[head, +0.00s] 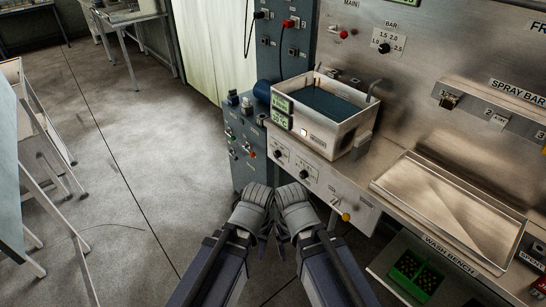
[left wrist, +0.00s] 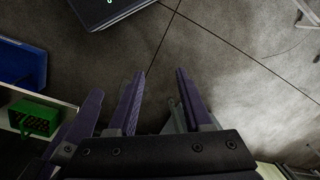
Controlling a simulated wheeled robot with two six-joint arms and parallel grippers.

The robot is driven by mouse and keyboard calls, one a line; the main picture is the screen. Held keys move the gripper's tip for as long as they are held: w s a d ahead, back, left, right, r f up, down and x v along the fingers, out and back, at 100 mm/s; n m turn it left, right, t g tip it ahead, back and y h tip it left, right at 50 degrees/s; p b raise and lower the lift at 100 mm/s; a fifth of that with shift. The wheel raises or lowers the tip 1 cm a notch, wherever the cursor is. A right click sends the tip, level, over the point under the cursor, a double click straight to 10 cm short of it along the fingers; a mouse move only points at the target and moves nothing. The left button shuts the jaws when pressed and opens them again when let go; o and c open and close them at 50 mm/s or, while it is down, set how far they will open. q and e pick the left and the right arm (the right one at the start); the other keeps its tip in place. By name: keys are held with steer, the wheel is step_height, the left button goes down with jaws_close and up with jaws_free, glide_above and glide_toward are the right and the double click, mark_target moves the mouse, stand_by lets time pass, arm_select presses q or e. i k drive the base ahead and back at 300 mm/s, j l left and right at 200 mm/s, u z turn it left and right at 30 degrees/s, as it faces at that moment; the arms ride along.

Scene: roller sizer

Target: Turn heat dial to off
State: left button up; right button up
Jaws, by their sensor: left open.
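Two dark dials sit on the metal front panel below the heated bath (head: 340,105): a left dial (head: 278,154) and a right dial (head: 304,174). Their labels are too small to read, so I cannot tell which is the heat dial or where either points. My left gripper (head: 266,236) hangs in front of and below the panel, apart from the dials. In the left wrist view my left gripper (left wrist: 158,76) is open and empty above the floor. My right gripper (head: 284,238) is close beside it, its jaws mostly hidden.
Green displays (head: 281,103) are on the bath's left side. A yellow knob (head: 346,217) is lower right on the panel. A blue-grey control cabinet (head: 243,140) stands left of it. A metal tray (head: 450,205) and a green crate (head: 415,272) are right.

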mark_target(278, 155)
steer(key=i+l, duration=0.15)
steer(key=i, duration=0.3)
steer(key=i+l+u, duration=0.15)
steer(key=i, duration=0.25)
